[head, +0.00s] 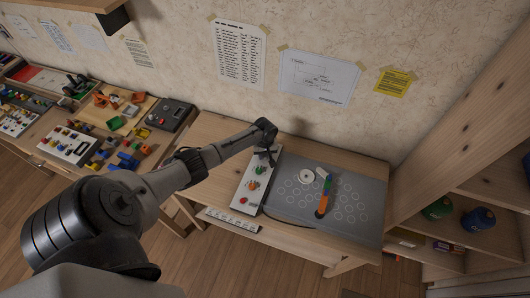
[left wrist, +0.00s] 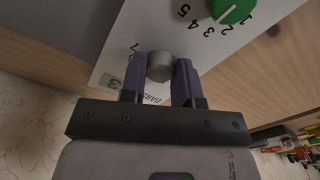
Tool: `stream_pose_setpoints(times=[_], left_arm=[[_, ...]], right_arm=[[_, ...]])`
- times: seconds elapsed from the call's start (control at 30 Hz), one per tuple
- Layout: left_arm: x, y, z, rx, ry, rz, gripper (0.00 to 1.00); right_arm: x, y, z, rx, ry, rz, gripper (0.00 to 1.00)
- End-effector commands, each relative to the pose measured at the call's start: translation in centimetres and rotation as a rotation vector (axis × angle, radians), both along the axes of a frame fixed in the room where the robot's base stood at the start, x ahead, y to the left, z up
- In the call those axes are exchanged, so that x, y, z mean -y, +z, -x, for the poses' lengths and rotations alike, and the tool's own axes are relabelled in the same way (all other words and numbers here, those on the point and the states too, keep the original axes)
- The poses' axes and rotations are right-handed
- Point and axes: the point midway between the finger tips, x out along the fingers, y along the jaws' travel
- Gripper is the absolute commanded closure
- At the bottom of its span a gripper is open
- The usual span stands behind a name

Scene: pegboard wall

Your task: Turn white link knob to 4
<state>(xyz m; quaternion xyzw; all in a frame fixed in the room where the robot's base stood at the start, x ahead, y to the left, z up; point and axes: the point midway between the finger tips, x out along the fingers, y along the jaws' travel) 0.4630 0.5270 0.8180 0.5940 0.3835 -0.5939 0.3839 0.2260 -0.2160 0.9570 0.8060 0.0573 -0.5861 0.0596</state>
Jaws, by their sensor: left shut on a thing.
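The white control panel (head: 237,193) lies on the wooden desk with a row of coloured knobs. My left gripper (head: 267,154) is over its far end. In the left wrist view, the fingers of my left gripper (left wrist: 160,75) are shut on a round grey-white knob (left wrist: 160,65), one finger on each side. A printed 7 shows beside this knob; its other marks and its pointer are hidden or cannot be made out. A green knob (left wrist: 232,9) with numbers around it sits on the same panel, apart from the fingers. My right gripper is not in view.
A labelled strip (head: 231,220) is at the desk's front edge. A cluttered bench stands left; shelves stand right.

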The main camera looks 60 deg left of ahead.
Motion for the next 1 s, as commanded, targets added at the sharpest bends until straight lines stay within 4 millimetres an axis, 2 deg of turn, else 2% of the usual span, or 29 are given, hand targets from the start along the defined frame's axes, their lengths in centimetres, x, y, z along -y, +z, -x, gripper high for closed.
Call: stream_pose_setpoints(times=[0.03,0.33,0.7,1.0], left_arm=[[0.1,0.3,0.0,-0.003,-0.04,0.001,0.94],[0.0,0.2,0.0,-0.001,-0.325,0.0,0.94],[0.0,0.1,0.0,0.0,-0.63,0.0,0.94],[0.0,0.0,0.0,-0.001,-0.781,-0.001,0.94]], right_arm=[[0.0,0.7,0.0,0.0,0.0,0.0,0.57],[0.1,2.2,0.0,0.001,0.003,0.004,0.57],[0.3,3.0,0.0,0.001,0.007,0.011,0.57],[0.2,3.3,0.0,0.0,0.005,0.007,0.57]])
